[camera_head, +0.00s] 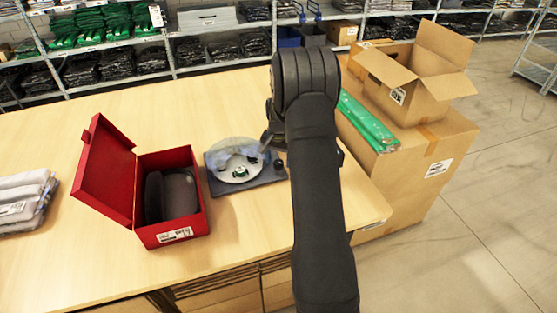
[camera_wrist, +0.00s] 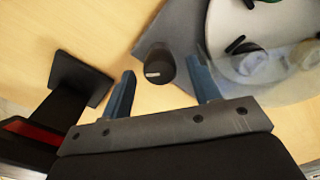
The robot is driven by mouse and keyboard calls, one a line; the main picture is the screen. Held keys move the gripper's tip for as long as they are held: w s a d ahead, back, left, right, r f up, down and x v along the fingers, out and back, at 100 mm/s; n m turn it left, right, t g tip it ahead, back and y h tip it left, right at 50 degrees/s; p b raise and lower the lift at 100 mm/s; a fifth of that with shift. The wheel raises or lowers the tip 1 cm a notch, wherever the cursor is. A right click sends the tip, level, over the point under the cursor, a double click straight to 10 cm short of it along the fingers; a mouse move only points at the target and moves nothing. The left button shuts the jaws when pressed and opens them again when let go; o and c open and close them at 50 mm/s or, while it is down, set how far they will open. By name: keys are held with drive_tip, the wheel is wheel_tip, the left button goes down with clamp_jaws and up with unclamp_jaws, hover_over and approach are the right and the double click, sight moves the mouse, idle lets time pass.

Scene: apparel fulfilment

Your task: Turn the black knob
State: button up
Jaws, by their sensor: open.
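The black knob (camera_wrist: 160,67) is a short dark cylinder with a pale mark, on a corner of a grey base plate (camera_wrist: 180,32) in the wrist view. In the head view the knob (camera_head: 278,164) shows as a small dark spot beside my arm. The base carries a round white plate (camera_wrist: 228,25) under a clear cover. My gripper (camera_wrist: 163,73) is open, its two blue-grey fingers on either side of the knob with gaps to both. In the head view my arm hides most of the gripper.
An open red box (camera_head: 170,238) with dark contents stands left of the device, lid up. Folded grey clothes (camera_head: 25,198) lie at the far left. A green packet (camera_head: 366,122) and open carton (camera_head: 415,95) are at right. The table (camera_head: 95,275) is bare in front.

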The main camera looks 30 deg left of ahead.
sight(278, 162)
wheel_tip(278, 162, up, 17)
idle(0.4)
drive_tip(key=shift+f, duration=0.1)
wheel_tip(278, 162, down, 17)
drive_tip(key=shift+f, duration=0.15)
idle(0.6)
drive_tip(key=shift+f, duration=0.2)
drive_tip(key=shift+r+n, duration=0.2)
drive_tip(key=shift+n, duration=0.6)
drive_tip(key=n, duration=0.7)
wheel_tip(278, 162, up, 9)
drive_tip(key=shift+r, duration=0.15)
idle(1.5)
drive_tip(key=shift+o, duration=0.4)
